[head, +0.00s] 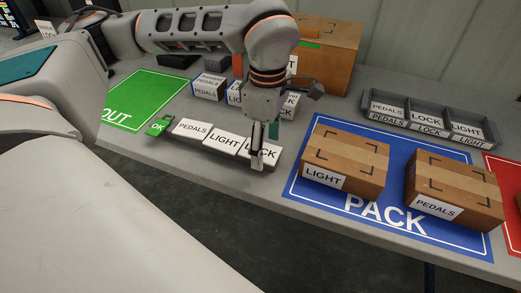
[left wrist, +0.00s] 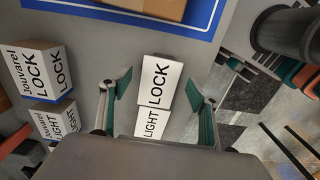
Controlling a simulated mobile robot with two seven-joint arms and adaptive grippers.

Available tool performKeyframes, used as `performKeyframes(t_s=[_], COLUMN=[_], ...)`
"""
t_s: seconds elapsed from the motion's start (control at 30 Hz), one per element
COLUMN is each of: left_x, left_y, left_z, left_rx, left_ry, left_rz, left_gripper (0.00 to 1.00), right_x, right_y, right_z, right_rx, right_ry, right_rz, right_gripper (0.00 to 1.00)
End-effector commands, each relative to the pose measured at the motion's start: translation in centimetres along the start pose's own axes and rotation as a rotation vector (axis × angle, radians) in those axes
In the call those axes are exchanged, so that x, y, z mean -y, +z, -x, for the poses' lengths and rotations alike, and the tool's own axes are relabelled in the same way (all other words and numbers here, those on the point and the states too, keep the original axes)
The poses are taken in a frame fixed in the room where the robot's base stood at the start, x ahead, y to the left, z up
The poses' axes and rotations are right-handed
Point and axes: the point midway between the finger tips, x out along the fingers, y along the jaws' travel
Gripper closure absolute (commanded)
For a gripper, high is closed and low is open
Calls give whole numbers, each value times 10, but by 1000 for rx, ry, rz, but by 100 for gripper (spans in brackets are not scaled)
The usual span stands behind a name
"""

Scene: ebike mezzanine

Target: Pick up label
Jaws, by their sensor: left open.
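A row of white labels lies on a grey strip at the table's front: PEDALS (head: 192,129), LIGHT (head: 222,141) and LOCK (head: 268,151). My left gripper (head: 264,150) points down over the LOCK label and partly covers it. In the left wrist view, the open fingers (left wrist: 158,90) stand on either side of the LOCK label (left wrist: 160,83), with nothing held between them. The LIGHT label (left wrist: 150,124) is just below it there, partly hidden by the gripper body. My right gripper is not in view.
The blue PACK mat (head: 386,217) holds two cardboard boxes, labelled LIGHT (head: 345,156) and PEDALS (head: 455,191). A grey compartment tray (head: 378,98) is behind them. Small product boxes (head: 209,87) stand behind the label row. A green OUT mat (head: 145,95) is at left.

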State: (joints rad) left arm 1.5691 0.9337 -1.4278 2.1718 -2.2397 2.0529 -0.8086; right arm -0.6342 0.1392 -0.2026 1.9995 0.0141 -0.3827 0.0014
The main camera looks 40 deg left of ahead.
Motion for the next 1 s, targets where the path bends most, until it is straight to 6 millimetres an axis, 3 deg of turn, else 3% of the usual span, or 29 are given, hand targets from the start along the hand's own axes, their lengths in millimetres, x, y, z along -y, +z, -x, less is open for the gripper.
performKeyframes(t_s=[0.67,0.7,0.8,0.83,1.0], left_x=[0,0,0,0,0], left_y=[0,0,0,0,0], left_z=[-5,-5,-5,-5,-5], left_rx=[0,0,0,0,0], left_ry=[0,0,0,0,0], left_rz=[0,0,0,0,0], left_gripper=[39,42,64,68,68], right_x=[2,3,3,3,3], right_y=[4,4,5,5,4], right_z=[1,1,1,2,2], right_rx=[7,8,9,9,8], right_ry=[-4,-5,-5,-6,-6], right_rz=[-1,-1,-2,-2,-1], right_gripper=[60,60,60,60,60])
